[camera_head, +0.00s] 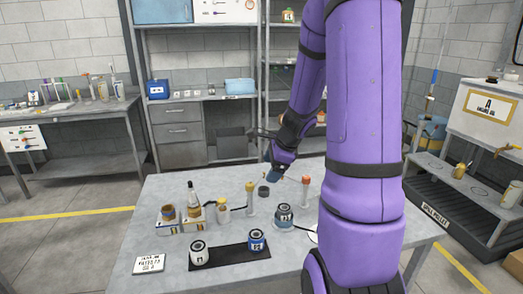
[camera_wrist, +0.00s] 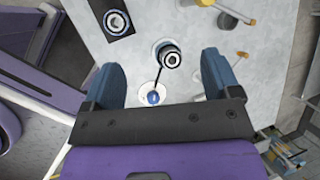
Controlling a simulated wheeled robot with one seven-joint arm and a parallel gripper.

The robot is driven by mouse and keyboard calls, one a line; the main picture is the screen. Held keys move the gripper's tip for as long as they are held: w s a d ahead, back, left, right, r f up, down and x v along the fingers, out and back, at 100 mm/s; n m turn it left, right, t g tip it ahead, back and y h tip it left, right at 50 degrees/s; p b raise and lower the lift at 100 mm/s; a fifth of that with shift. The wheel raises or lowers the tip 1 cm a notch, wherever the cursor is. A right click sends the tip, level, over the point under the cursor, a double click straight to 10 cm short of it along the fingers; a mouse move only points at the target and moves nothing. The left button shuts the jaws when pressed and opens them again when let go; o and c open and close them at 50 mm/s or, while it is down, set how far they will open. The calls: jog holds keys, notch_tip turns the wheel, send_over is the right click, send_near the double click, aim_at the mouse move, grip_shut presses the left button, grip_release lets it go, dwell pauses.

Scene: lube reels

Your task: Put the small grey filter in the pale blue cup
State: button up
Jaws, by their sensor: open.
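A small grey filter with a dark band (camera_head: 284,211) stands upright at the middle right of the table, in or on a shallow pale blue cup (camera_head: 283,227); I cannot tell how deep it sits. In the wrist view the filter (camera_wrist: 170,58) shows from above, between and beyond my fingertips, with the cup's pale rim (camera_wrist: 156,46) beside it. My gripper (camera_head: 272,178) is open and empty above the table, behind the filter in the head view. Its two blue fingers (camera_wrist: 160,75) stand wide apart in the wrist view.
A black mat (camera_head: 228,255) holds a grey-white filter (camera_head: 198,252) and a blue filter (camera_head: 257,240). A pale dish (camera_wrist: 148,101) with a blue piece lies close by. Bottles, a tray (camera_head: 180,225), a dark ring (camera_head: 263,191) and an orange-topped tube (camera_head: 305,190) stand around.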

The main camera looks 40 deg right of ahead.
jog(key=s+a+r+n, duration=0.3)
jog(key=a+r+n, duration=0.4)
jog(key=a, duration=0.1)
jog(key=s+a+r+n, duration=0.2)
jog(key=a+r+n, duration=0.5)
jog(key=a, duration=0.1)
jog(key=s+a+r+n+h, duration=0.1)
jog(key=s+a+r+n, duration=0.2)
jog(key=s+n, duration=0.2)
jog(key=s+a+r+n, duration=0.3)
jog(key=s+n, duration=0.3)
jog(key=s, duration=0.2)
jog(key=shift+a+r+h, duration=0.15)
jog(key=shift+a+h, duration=0.2)
jog(key=shift+h, duration=0.05)
